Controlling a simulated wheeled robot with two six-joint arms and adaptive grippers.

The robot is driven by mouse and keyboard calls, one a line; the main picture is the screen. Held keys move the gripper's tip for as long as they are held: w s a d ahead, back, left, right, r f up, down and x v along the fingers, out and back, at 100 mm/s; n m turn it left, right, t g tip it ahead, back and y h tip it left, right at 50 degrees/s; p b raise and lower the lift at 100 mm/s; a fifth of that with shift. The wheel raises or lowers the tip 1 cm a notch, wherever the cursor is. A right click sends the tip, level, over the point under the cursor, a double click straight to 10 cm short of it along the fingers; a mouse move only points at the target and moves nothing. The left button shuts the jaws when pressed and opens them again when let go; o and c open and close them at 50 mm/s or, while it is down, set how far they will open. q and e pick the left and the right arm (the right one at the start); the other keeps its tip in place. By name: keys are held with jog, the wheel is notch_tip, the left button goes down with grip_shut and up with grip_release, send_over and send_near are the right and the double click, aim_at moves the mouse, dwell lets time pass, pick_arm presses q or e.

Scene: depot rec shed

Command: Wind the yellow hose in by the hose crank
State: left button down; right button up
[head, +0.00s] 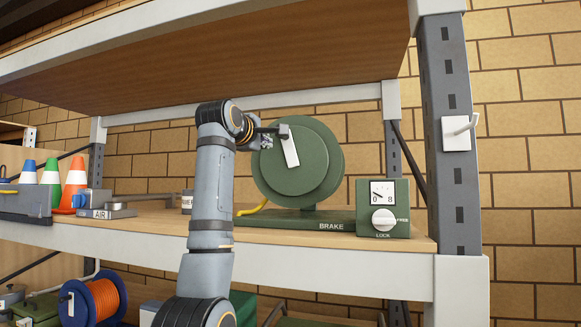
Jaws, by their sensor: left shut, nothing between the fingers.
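The green hose reel (312,175) stands on the shelf, its round face toward me. Its crank is a pale bar (291,152) on the reel face, with a dark grip (284,131) at its upper end. My left gripper (270,139) is at the crank's upper end, just left of the grip, its fingers shut with nothing between them. Whether it touches the grip I cannot tell. A short piece of yellow hose (254,208) shows low at the reel's left; my arm hides what lies further left. My right gripper is out of view.
A green brake box (385,222) with a gauge (382,193) and a white FREE/LOCK knob (383,220) stands right of the reel. A grey upright (454,130) bounds the right. Cones (75,181) and an AIR fitting (106,212) are at left. The upper shelf (250,60) hangs above.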

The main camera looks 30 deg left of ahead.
pick_arm(q)
jog(key=b+v, duration=0.3)
jog(key=v, duration=0.4)
jog(key=shift+w, duration=0.15)
